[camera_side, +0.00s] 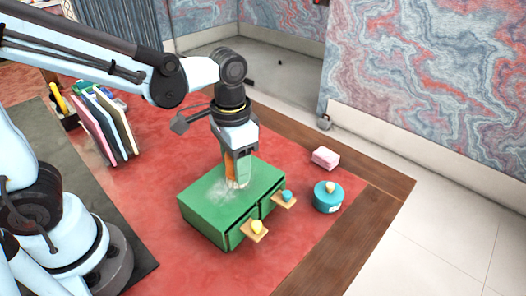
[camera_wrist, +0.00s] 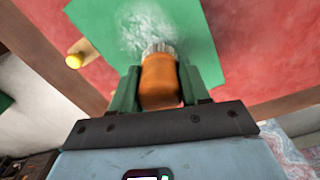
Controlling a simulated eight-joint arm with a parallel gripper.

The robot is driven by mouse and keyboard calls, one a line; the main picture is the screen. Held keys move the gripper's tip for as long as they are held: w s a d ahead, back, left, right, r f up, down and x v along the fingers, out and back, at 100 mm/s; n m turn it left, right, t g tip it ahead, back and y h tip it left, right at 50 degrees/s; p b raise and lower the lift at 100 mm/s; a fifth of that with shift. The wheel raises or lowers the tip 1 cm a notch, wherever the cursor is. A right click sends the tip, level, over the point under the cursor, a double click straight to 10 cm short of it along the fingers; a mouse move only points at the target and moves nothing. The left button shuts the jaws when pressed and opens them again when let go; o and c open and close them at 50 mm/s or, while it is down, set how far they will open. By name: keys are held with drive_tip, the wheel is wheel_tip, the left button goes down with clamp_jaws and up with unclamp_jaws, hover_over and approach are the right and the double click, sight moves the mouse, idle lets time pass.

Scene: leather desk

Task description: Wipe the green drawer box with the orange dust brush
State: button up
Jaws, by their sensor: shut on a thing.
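The green drawer box (camera_side: 213,211) stands on the red leather desk top, with two drawers partly pulled out at its front. A pale dusty patch lies on its top; the patch also shows on the box (camera_wrist: 193,40) in the wrist view. My gripper (camera_side: 238,172) points down over the box top. It is shut on the orange dust brush (camera_wrist: 160,80), whose pale bristles (camera_wrist: 158,47) are at the dusty patch. In the side view the brush (camera_side: 243,168) is partly hidden by the fingers. The bristles appear to touch the box top.
A teal round container (camera_side: 327,201) with a yellowish knob and a pink block (camera_side: 325,157) stand right of the box. Upright folders (camera_side: 108,125) and a pen holder (camera_side: 64,110) stand at the left. Red desk surface (camera_side: 165,160) is clear between folders and box.

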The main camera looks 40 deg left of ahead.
drive_tip(key=shift+w+a, duration=0.15)
drive_tip(key=shift+w, duration=1.8)
drive_tip(key=shift+s+f, duration=0.15)
drive_tip(key=shift+s, duration=1.85)
drive_tip(key=shift+s+d, duration=0.2)
drive_tip(key=shift+s, duration=0.55)
drive_tip(key=shift+s+d, duration=0.1)
drive_tip(key=shift+s, duration=1)
drive_tip(key=shift+s+d, duration=0.1)
drive_tip(key=shift+s, duration=1.45)
drive_tip(key=shift+w+a, duration=0.35)
drive_tip(key=shift+w, duration=0.55)
drive_tip(key=shift+w+a, duration=0.2)
drive_tip(key=shift+w, duration=2.25)
drive_tip(key=shift+w+a, duration=0.2)
drive_tip(key=shift+w, duration=2.2)
drive_tip(key=shift+s+d, duration=0.15)
drive_tip(key=shift+s, duration=1.8)
drive_tip(key=shift+s+d, duration=0.15)
drive_tip(key=shift+s, duration=2.55)
drive_tip(key=shift+s+d, duration=0.15)
drive_tip(key=shift+s, duration=0.95)
wheel_tip(320, 180, up, 8)
drive_tip(key=shift+r, duration=0.2)
